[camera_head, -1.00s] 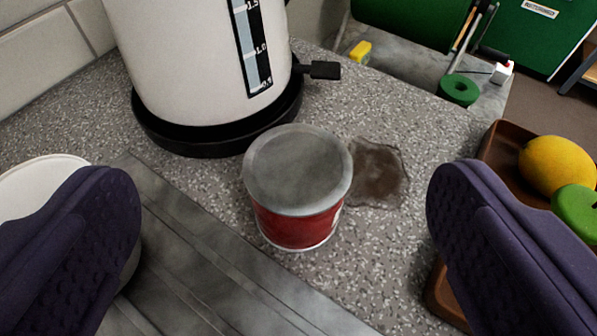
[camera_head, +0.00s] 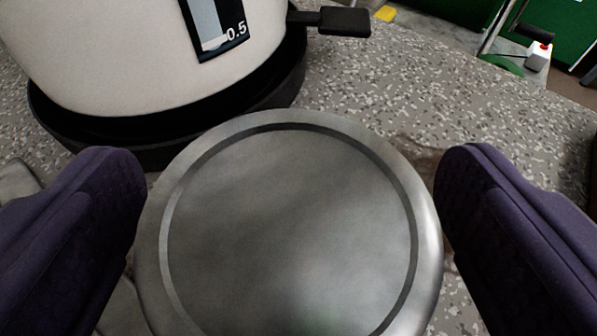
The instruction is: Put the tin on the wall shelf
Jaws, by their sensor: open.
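The tin (camera_head: 290,235) stands upright on the speckled grey counter, and its round metal lid fills the lower middle of the view. Its red side is hidden below the lid from this angle. My gripper (camera_head: 292,200) is open, with one purple finger on the left of the tin and the other on the right. The right finger is very close to the lid's rim, and the left finger overlaps its edge in the picture; I cannot tell whether either touches. The wall shelf is not in view.
A white kettle or urn (camera_head: 130,55) on a black base (camera_head: 110,140) stands close behind the tin, with a black lever (camera_head: 340,21) sticking out to the right. A brown stain (camera_head: 425,155) shows behind the right finger. The counter (camera_head: 470,110) at the back right is clear.

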